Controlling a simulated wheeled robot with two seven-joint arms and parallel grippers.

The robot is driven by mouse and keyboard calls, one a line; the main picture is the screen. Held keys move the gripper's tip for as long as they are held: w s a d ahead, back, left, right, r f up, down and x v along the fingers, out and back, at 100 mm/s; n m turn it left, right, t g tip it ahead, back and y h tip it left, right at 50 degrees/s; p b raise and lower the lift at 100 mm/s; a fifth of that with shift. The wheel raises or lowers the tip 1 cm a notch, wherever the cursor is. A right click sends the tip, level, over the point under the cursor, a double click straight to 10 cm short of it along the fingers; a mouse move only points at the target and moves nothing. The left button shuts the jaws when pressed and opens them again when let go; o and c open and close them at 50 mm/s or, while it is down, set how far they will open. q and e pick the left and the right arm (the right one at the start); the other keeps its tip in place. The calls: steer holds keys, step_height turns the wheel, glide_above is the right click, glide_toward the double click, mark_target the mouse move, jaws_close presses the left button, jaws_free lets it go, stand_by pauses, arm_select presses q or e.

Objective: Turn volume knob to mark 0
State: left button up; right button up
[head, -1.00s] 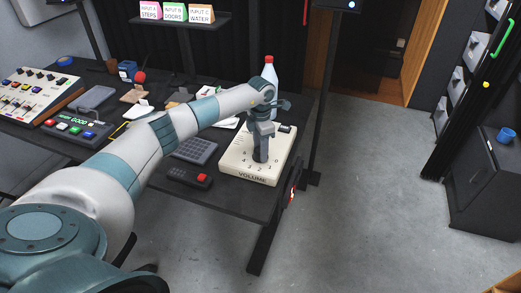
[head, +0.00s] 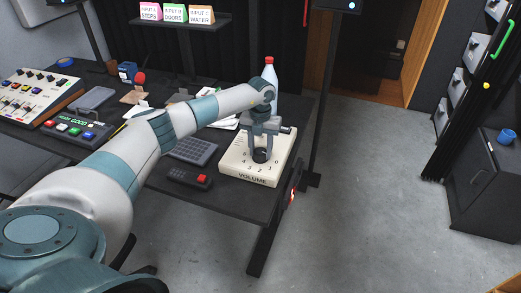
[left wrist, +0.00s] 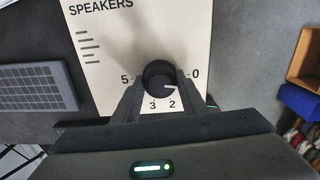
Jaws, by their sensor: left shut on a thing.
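The cream volume box (head: 232,160) stands at the right end of the dark table, with "VOLUME" on its front edge. Its round black knob (head: 261,156) is between the fingers of my left gripper (head: 262,150), which points down and is shut on it. In the left wrist view the knob (left wrist: 158,75) sits between both fingertips (left wrist: 160,84). A short white line on the knob points right, toward the side between marks 0 and 2. Marks 0, 2, 3 and 5 show on the panel (left wrist: 110,50); the fingers hide others. My right gripper is not in view.
A bottle with a red cap (head: 270,85) stands just behind the box. A grey keypad (head: 193,151) and a small dark box with a red button (head: 189,177) lie to its left. The table's right edge is close to the box, with open floor beyond.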

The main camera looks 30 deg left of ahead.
arm_select(q)
steer(key=shift+r+n, duration=0.15)
steer(key=shift+n, duration=1.05)
steer(key=shift+a, duration=0.1)
steer(key=shift+w, duration=0.1)
